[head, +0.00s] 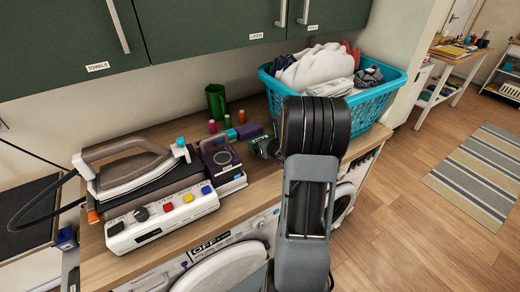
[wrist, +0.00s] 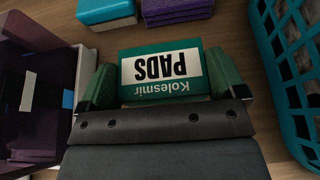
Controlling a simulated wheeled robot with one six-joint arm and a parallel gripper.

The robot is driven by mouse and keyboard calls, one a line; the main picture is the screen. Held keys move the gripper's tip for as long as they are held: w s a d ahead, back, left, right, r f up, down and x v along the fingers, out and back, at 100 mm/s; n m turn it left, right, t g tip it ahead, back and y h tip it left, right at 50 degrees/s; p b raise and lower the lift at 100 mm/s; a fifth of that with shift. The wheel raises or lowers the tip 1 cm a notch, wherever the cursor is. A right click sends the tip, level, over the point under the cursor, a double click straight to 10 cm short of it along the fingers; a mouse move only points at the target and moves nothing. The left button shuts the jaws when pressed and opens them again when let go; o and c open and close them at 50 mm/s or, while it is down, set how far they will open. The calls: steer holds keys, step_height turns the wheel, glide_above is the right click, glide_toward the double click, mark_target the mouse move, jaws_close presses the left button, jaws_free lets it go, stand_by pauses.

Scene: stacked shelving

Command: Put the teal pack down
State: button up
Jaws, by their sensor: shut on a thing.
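The teal pack (wrist: 161,74), with a white label reading "Kolesmir PADS", is held between the two green-padded fingers of my gripper (wrist: 161,88) in the wrist view. The label appears upside down there. In the head view the pack (head: 259,145) is a small teal piece beside my gripper (head: 268,146), mostly hidden by my arm. It is over the wooden counter (head: 250,185), close to its surface. I cannot tell whether it touches the wood.
A teal laundry basket (head: 375,103) with clothes stands on the right. Blue (wrist: 105,10) and purple (wrist: 178,9) packs lie just behind. Green cup (head: 216,101) and thread spools stand at the back.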

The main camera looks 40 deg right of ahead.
steer(key=shift+f, duration=2.1)
steer(key=shift+f, duration=0.15)
steer(key=o, duration=0.6)
